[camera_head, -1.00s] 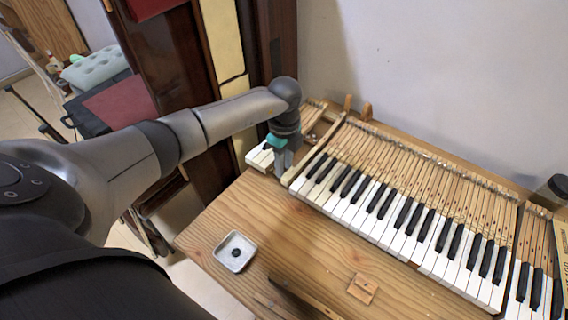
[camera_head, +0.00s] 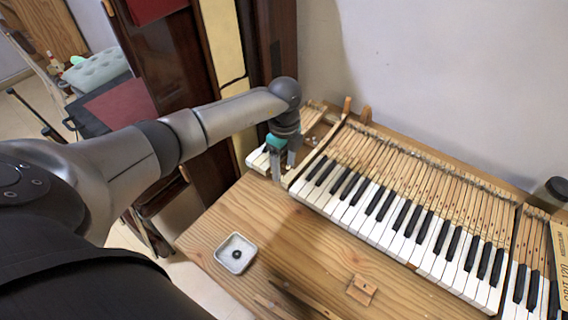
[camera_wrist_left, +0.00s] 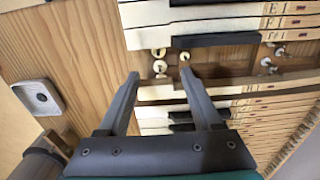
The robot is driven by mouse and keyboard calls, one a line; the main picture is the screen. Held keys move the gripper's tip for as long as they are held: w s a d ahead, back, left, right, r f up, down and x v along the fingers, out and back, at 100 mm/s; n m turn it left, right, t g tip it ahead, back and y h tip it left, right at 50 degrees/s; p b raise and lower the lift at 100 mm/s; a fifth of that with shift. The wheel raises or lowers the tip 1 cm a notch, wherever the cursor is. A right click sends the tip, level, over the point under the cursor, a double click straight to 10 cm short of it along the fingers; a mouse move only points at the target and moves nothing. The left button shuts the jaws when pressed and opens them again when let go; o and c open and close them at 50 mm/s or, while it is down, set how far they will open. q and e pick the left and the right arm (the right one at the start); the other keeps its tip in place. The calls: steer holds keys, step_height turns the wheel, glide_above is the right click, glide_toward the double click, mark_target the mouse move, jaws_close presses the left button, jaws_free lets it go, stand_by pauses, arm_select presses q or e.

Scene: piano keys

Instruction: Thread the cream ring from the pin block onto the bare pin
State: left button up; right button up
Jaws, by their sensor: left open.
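My left gripper (camera_head: 283,172) is open at the left end of the keyboard. In the left wrist view its two fingers (camera_wrist_left: 160,73) are spread, with nothing held between them. Small cream rings (camera_wrist_left: 159,66) lie just beyond and between the fingertips, over the wood. Another small cream ring (camera_wrist_left: 184,57) shows close to the right fingertip in that view. They are too small to tell which ring sits on a pin. I cannot make out the pin block or the bare pin clearly. The gripper hides this spot in the head view. My right gripper is not in view.
A square dish (camera_head: 235,253) and a small wooden block (camera_head: 361,289) lie on the wooden bench (camera_head: 300,250). The bench front is mostly clear.

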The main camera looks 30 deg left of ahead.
arm_select(q)
steer(key=shift+r+p, duration=2.5)
steer(key=shift+r, duration=0.05)
steer(key=shift+f, duration=0.1)
